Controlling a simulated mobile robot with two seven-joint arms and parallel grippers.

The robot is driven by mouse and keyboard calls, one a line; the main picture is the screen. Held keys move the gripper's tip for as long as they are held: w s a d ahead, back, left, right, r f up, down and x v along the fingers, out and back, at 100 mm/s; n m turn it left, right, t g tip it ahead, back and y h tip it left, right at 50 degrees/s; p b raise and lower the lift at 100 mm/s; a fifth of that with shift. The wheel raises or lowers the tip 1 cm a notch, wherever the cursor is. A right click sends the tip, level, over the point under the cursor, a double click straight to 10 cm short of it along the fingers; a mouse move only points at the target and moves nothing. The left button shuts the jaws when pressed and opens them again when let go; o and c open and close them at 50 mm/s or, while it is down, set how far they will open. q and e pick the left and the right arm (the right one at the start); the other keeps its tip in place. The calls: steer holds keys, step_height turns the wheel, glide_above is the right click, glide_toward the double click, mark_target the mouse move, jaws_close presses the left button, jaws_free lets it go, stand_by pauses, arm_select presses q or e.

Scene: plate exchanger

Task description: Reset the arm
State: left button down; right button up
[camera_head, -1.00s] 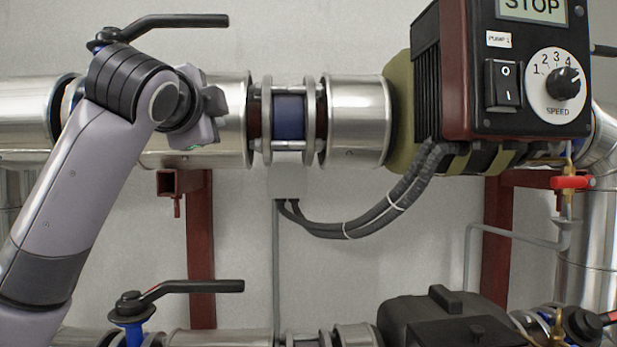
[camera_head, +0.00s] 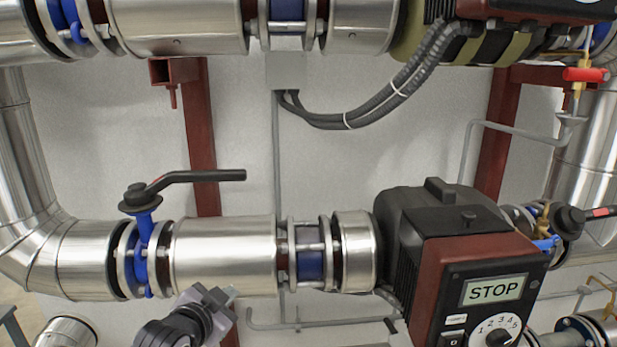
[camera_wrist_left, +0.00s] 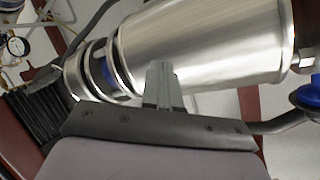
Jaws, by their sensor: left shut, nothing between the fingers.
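My left gripper (camera_head: 222,299) shows at the lower left of the head view, just below the lower steel pipe. Its fingers are shut and hold nothing. In the left wrist view its closed fingertips (camera_wrist_left: 162,84) appear in front of the steel pipe (camera_wrist_left: 205,45); I cannot tell the gap between them. In the head view this lower pipe (camera_head: 222,255) runs across, with a blue valve and black lever (camera_head: 195,177) above it. My right gripper is not in view.
A lower pump (camera_head: 480,270) with a STOP display and speed dial stands at right. An upper pipe (camera_head: 180,25) crosses the top. Red supports (camera_head: 203,140) and dark cables (camera_head: 375,110) sit between the pipes. A red-handled valve (camera_head: 585,74) is at upper right.

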arm_select(q)
steer(key=s+a+f+n+g, duration=0.1)
steer(key=s+a+f+n, duration=0.1)
steer(key=s+f, duration=0.9)
steer(key=s+a+f+n+g+y, duration=0.1)
steer(key=s+f+n, duration=0.3)
steer(key=s+f, duration=0.8)
steer(key=s+a+g, duration=0.1)
steer(key=s, duration=0.5)
steer(key=shift+s+a+f, duration=0.15)
steer(key=shift+s+a, duration=0.15)
steer(key=shift+a, duration=0.05)
